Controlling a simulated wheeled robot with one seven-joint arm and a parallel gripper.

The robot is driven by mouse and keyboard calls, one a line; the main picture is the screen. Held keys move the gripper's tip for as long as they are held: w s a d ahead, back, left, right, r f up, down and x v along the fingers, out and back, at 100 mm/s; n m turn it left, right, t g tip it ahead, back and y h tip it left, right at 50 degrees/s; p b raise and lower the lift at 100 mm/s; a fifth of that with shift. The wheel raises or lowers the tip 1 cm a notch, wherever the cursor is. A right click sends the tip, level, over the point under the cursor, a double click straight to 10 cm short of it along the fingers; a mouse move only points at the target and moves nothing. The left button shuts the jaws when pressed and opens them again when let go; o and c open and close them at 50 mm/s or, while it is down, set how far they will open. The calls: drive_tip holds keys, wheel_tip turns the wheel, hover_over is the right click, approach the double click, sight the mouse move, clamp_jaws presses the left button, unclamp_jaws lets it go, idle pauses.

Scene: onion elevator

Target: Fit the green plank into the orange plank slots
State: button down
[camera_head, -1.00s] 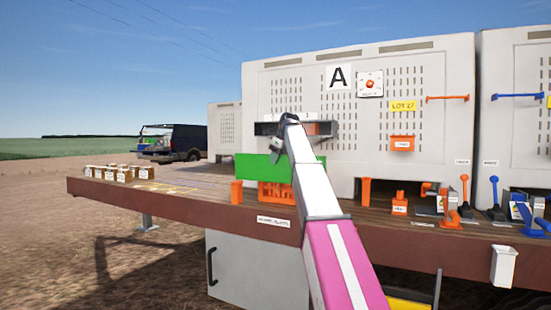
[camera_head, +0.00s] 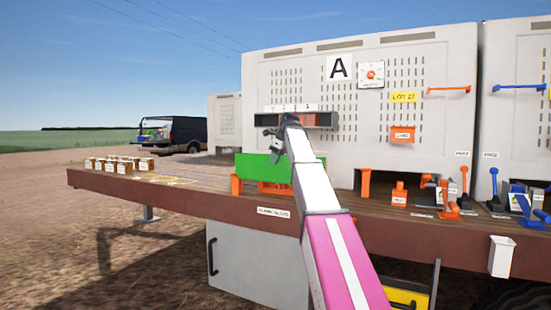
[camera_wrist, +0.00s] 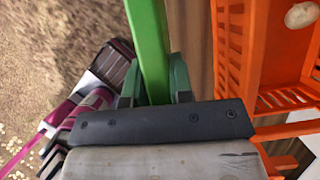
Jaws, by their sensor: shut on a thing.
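The green plank (camera_head: 256,169) stands on edge near the front edge of the wooden deck in the head view. My gripper is shut on it; the wrist view shows both fingers (camera_wrist: 155,86) pinching the plank (camera_wrist: 148,38). An upright orange post (camera_head: 236,185) stands at the plank's left end. Whether the plank's end sits in a slot there cannot be told. The right end is partly behind my arm, and any slot there is hidden. An orange crate (camera_head: 274,188) shows below the plank, partly covered by it.
In the wrist view the orange crate (camera_wrist: 232,60) lies close right of the plank, with a round pale item (camera_wrist: 302,15) in it. A large grey machine (camera_head: 430,75) stands behind. Small labelled boxes (camera_head: 118,164) sit on the deck at left; orange levers (camera_head: 399,194) stand at right.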

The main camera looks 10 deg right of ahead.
sight(276, 182)
drive_tip(key=shift+f, duration=3.55)
drive_tip(key=shift+f, duration=0.15)
drive_tip(key=c, duration=0.9)
unclamp_jaws()
